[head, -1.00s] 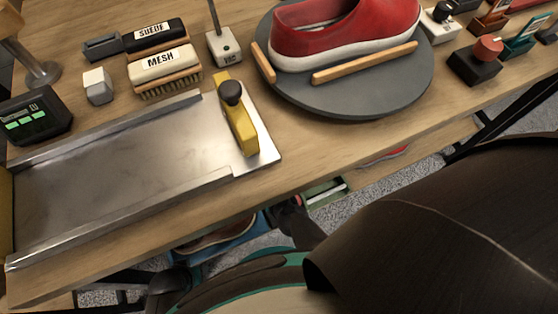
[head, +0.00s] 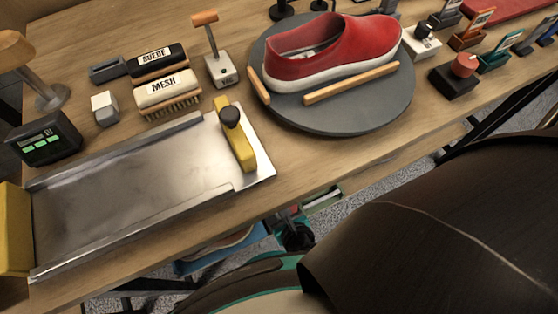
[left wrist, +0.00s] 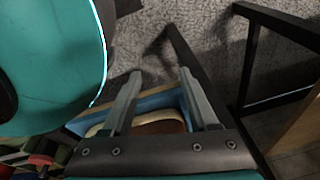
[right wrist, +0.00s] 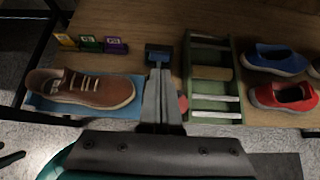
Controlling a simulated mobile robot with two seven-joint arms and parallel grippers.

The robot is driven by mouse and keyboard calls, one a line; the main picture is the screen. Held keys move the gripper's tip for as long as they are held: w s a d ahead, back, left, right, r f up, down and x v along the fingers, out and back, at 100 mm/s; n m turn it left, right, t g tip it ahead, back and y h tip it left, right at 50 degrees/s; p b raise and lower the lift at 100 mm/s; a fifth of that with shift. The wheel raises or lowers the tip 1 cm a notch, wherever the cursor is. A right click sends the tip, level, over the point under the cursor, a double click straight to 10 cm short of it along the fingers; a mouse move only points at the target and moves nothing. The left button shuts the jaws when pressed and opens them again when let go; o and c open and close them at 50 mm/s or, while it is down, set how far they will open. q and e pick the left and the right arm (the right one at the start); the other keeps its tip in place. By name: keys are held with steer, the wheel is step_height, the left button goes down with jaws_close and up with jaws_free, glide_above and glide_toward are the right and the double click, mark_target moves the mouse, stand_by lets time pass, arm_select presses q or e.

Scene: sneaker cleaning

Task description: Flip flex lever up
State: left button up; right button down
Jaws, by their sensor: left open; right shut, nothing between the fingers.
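No lever in view carries a readable "flex" label. A lever with an orange handle (head: 206,42) stands upright on a light base marked VAC, behind the turntable's left side. A wooden-handled lever on a metal post (head: 42,88) stands at the far left, partly cut off. A red shoe (head: 330,50) rests on the round grey turntable (head: 350,118). My left gripper (left wrist: 158,85) is open and empty in the left wrist view, with floor and table legs beyond it. My right gripper (right wrist: 160,75) is shut and empty above a lower shelf. Neither gripper is near a lever.
On the table are a metal tray (head: 120,190) with a yellow-handled slide (head: 236,135), SUEDE (head: 157,62) and MESH (head: 167,90) brushes, and a display (head: 48,140). A red-knobbed box (head: 456,78) stands right. A brown shoe (right wrist: 85,88) and green rack (right wrist: 212,80) lie on the shelf.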

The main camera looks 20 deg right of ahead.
arm_select(q)
steer(key=shift+s+a, duration=0.45)
steer(key=shift+s, duration=0.15)
arm_select(e)
steer(key=shift+v, duration=1.2)
